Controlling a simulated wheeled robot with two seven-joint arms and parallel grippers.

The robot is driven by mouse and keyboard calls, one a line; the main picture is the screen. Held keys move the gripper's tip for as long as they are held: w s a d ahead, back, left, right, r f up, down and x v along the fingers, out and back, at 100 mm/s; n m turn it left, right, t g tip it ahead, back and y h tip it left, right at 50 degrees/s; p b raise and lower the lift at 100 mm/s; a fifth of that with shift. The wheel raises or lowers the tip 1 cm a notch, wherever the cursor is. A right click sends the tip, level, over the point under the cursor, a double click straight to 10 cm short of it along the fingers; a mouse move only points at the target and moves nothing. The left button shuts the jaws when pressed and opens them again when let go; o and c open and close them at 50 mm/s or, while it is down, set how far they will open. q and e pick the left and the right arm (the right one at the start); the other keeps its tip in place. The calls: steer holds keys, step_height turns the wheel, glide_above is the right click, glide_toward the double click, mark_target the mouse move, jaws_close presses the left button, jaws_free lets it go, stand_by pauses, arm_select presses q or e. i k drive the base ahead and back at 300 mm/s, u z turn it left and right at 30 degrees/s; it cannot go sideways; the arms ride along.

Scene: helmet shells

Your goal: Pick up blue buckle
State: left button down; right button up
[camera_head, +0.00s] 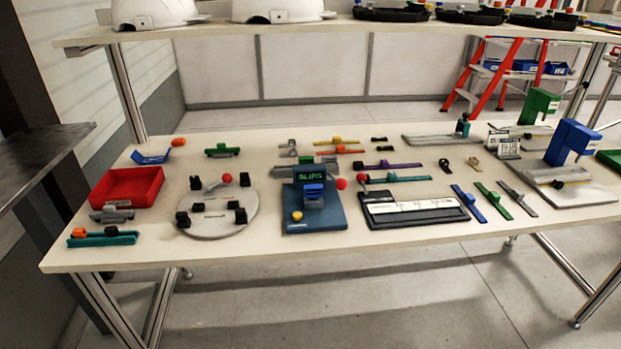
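A slim blue strap-like piece with a small raised block (468,203) lies flat on the table at the right of the middle, slanting down to the right; it may be the blue buckle. Another blue piece (313,191) sits on a grey part in the blue fixture (318,220) under a green-lit display. I cannot tell from this view which of these is the buckle. Neither of my grippers is in view, and nothing is seen holding either piece.
Green (493,200) and grey (518,198) strips lie right beside the blue strip. A black-and-white board (415,208) is at its left. A blue press (571,142) stands at right; a red bin (127,187) at left. A shelf with white helmets (277,10) overhangs the back.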

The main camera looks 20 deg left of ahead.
mark_target(316, 191)
steer(key=z, duration=0.1)
steer(key=k, duration=0.45)
steer(key=u, duration=1)
steer(key=i, duration=1.05)
steer(key=u, duration=0.1)
